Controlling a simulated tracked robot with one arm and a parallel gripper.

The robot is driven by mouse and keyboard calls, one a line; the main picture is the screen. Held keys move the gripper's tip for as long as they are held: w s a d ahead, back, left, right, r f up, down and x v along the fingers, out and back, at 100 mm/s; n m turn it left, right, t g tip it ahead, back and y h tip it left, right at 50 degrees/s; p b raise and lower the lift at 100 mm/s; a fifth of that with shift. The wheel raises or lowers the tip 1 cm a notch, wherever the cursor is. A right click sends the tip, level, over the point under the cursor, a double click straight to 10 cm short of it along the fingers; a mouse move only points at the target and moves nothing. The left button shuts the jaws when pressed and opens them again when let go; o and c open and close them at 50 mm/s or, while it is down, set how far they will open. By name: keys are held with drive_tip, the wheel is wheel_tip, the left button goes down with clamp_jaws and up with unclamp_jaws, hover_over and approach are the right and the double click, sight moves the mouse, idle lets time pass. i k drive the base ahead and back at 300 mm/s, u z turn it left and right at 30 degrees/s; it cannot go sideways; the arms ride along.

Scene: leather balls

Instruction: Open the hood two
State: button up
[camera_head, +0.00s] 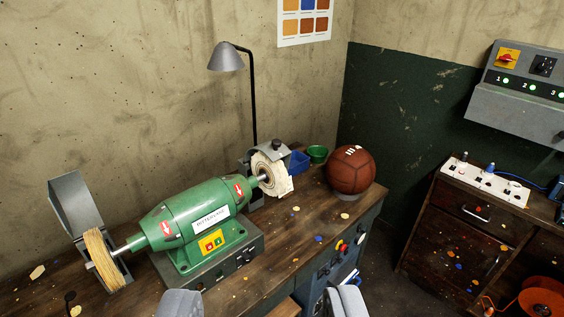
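A green bench grinder-polisher (205,225) stands on the wooden bench, with a buffing wheel at each end. At its left end a grey metal hood (75,203) stands tilted up behind the tan wheel (104,262). At its right end a second grey hood (262,153), with a dark knob on top, sits behind and over the white cloth wheel (272,174). I see no label telling which hood is number two. My gripper (262,304) shows as two grey fingers, wide apart and empty, at the bottom edge, nearer than the grinder.
A desk lamp (227,57) rises behind the grinder. A brown leather ball (351,169), a green bowl (318,154) and a blue bin (298,162) stand right of the wheel. A grey control box (520,95) with lit numbers hangs on the right wall above a dark cabinet (464,236).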

sight(274, 149)
drive_tip(key=u, duration=0.55)
drive_tip(key=i, duration=1.5)
drive_tip(key=z, duration=0.6)
drive_tip(key=i, duration=0.55)
drive_tip(key=u, duration=0.15)
